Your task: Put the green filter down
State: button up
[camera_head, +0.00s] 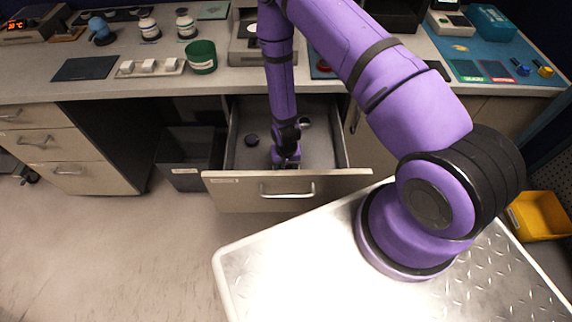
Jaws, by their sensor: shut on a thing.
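My gripper (286,163) points down inside the open drawer (337,150), close behind its front panel. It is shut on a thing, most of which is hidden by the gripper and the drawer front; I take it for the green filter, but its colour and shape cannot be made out. A small dark round item (251,139) lies in the drawer to the left of the gripper. Another small round item (305,123) with a light rim lies behind the gripper, to the right.
The drawer front (230,190) and side walls bound the space around my gripper. On the counter above stand a green container (201,57) with a pale label, a white block rack (150,67) and a dark mat (83,68). A grey bin (188,155) stands left of the drawer.

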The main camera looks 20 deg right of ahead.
jog(key=shift+f, duration=0.1)
jog(key=o, duration=0.6)
jog(key=shift+o, duration=0.2)
